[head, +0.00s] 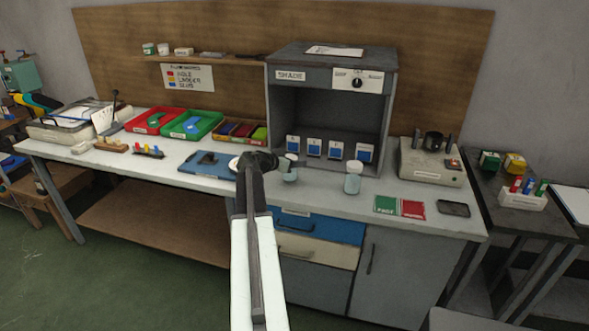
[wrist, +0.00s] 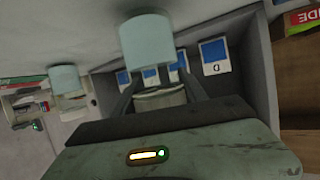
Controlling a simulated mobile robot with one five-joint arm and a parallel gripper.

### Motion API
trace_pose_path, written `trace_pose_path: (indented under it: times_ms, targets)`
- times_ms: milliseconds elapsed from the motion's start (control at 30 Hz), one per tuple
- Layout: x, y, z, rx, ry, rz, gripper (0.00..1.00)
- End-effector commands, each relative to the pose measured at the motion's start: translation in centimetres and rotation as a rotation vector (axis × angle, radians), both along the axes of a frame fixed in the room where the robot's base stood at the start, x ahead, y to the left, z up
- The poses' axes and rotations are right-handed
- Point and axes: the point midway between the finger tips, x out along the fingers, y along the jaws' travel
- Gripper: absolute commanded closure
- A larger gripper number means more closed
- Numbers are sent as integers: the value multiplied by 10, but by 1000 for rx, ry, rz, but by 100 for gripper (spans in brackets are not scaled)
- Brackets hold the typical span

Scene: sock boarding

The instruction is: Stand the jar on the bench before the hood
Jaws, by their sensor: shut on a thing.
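A small jar (head: 290,174) with pale blue contents is in my gripper (head: 280,160), in front of the left part of the hood (head: 392,85). In the wrist view my gripper (wrist: 160,90) is shut around the jar's grey lid, with the pale body (wrist: 148,42) beyond the fingers. In the head view the jar looks upright; I cannot tell whether its base touches the bench (head: 330,203). The hood, a grey open-fronted box marked SHADE, has several blue-and-white cards along its front opening. My gripper hides part of the jar's top.
A second, similar jar (head: 353,178) stands on the bench to the right; it also shows in the wrist view (wrist: 67,80). A blue board (head: 207,164) lies left of my gripper. Green and red cards (head: 399,207), a phone-like slab (head: 453,208) and a grey device (head: 430,165) are at right.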

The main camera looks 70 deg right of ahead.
Motion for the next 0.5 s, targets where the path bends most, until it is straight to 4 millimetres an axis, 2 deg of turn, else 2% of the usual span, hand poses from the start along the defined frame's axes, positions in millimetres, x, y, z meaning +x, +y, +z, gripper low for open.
trace_pose_path:
  times_ms: [33,367,400,467,500]
  targets:
    - [0,0,-16,0,0,0,98]
    - [-1,0,-15,0,0,-1,100]
    - [-1,0,-15,0,0,-1,47]
    - [-1,0,-14,0,0,-1,30]
    - [-1,0,-14,0,0,-1,28]
